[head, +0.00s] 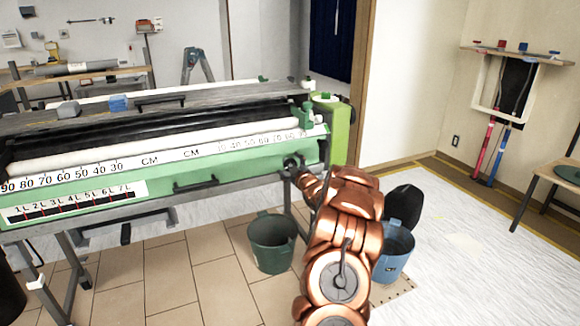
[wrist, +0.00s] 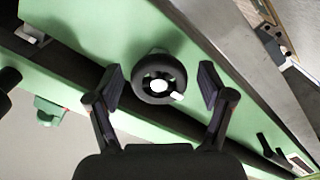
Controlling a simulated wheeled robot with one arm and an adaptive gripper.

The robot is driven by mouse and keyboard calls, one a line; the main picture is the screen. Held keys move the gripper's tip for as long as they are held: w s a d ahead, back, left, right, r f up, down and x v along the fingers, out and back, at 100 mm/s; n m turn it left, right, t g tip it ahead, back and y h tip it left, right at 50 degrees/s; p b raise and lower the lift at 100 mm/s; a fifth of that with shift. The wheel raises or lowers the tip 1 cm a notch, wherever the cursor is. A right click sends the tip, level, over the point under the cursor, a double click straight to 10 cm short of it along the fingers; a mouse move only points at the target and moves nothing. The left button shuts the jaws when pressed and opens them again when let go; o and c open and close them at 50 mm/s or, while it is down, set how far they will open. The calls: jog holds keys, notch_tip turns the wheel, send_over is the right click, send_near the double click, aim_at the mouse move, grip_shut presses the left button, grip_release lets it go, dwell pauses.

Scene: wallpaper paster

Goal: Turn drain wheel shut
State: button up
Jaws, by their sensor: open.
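The drain wheel is a small black spoked handwheel (wrist: 160,78) on the green side of the wallpaper paster. In the wrist view it sits between the two fingers of my gripper (wrist: 164,88), with a gap on each side. My gripper is open and empty. In the head view my copper arm reaches up to the machine's front, and my gripper (head: 293,165) is small and dark at the lower right of the green panel. The wheel is hard to make out from the gripper there.
A dark green bucket (head: 272,243) stands on the tiles below the machine's right end. A blue bucket (head: 396,252) stands to the right, partly behind my arm. A grey metal edge (wrist: 232,62) runs diagonally beside the green panel. White floor on the right is mostly clear.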

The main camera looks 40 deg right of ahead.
jog(key=shift+c, duration=0.2)
jog(key=c, duration=1.1)
jog(key=shift+r, duration=0.1)
jog(key=shift+c, duration=0.2)
